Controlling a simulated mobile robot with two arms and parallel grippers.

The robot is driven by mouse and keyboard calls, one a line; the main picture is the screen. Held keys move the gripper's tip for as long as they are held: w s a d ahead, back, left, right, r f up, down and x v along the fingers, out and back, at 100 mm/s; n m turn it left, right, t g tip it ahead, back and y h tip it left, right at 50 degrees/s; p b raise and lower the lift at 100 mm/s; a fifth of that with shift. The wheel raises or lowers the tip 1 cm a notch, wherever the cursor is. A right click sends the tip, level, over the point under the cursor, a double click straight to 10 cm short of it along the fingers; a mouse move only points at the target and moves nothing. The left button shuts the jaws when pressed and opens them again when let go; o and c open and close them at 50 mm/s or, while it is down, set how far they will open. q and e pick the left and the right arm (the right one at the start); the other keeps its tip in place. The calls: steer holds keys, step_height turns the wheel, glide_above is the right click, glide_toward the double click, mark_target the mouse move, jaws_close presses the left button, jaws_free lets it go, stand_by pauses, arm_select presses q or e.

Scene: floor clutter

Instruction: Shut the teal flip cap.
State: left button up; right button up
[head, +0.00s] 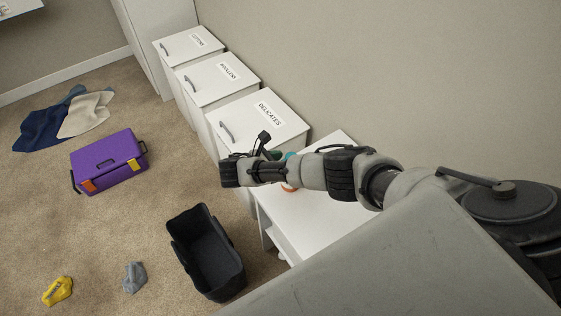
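A small teal patch (290,155), likely the teal flip cap, shows just above my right arm's wrist, over the white table. An orange part (289,188) shows just below the same wrist. The arm hides what lies between them, so I cannot tell how far the cap is open. My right gripper (265,143) is close to the left of the teal patch, with dark fingers at the front of the delicates cabinet. Whether its fingers are apart is too small to tell, as is any contact with the cap. My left gripper is out of view.
The white table (318,222) stands beside white labelled cabinets (262,117) along the wall. On the carpet are a black open bin (220,262), a purple box (108,161), dark blue and cream cloths (85,116), and yellow (57,291) and grey (134,277) crumpled items.

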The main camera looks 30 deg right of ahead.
steer(key=p+v, duration=0.2)
steer(key=v, duration=0.9)
steer(key=shift+p, duration=0.35)
steer(key=shift+s, duration=0.1)
